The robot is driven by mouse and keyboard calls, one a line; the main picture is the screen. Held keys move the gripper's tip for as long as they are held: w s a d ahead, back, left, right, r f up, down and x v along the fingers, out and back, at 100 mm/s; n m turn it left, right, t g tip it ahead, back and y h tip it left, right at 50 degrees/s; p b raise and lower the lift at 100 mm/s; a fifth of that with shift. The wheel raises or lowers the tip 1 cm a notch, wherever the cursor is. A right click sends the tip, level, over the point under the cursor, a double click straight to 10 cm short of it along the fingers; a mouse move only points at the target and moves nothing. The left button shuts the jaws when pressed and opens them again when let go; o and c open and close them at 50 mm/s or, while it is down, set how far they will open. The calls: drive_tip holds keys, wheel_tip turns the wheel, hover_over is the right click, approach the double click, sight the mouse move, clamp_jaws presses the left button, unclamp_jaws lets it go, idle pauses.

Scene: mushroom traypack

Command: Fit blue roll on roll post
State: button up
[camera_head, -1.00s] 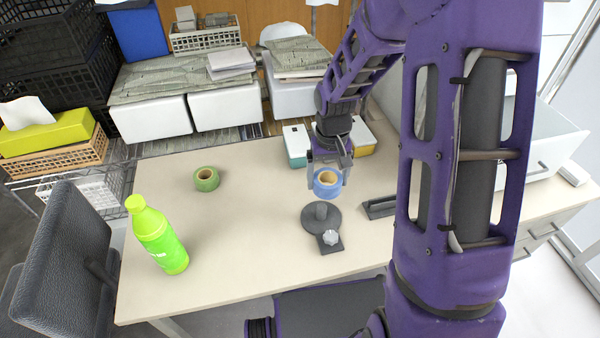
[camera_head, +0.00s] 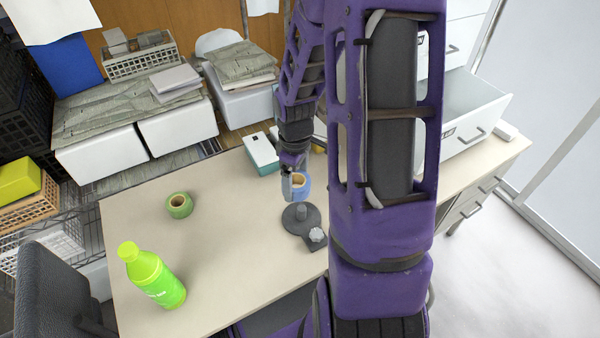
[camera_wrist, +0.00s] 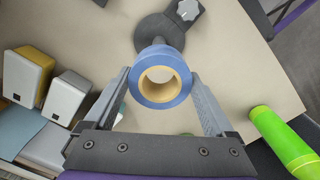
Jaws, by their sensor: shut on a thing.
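The blue roll (camera_head: 301,186) is a ring of blue tape on a tan core. My gripper (camera_head: 293,187) is shut on it; in the wrist view the roll (camera_wrist: 160,92) sits between the two fingers with its hole facing the camera. The roll post (camera_head: 302,213) is a short dark upright on a round dark base with a pale knob beside it. In the head view the roll is just behind the post and appears above the table. In the wrist view the post base (camera_wrist: 150,32) lies beyond the roll, and the roll hides part of it.
A green roll (camera_head: 179,205) lies on the table (camera_head: 235,235) at left. A green bottle (camera_head: 152,277) stands near the front left. A teal-and-white box (camera_head: 262,153) is behind my gripper. The table between the green roll and the post is clear.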

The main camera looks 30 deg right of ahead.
sight(301, 208)
drive_tip(key=shift+n, duration=0.5)
drive_tip(key=shift+s+d+f+b, duration=0.15)
drive_tip(key=shift+f+b, duration=1.35)
drive_tip(key=shift+f, duration=0.4)
drive_tip(key=shift+s+d+f+b, duration=0.15)
drive_tip(key=shift+d+f+b, duration=0.05)
drive_tip(key=shift+f+b, duration=1.45)
drive_tip(key=shift+s+d+f+b, duration=0.15)
drive_tip(key=shift+f+b, duration=1.15)
drive_tip(key=shift+f, duration=0.8)
drive_tip(key=shift+f, duration=0.2)
drive_tip(key=o, duration=1.1)
drive_tip(key=shift+r, duration=0.1)
wheel_tip(301, 208, up, 17)
drive_tip(key=p, duration=0.4)
drive_tip(key=shift+r, duration=0.15)
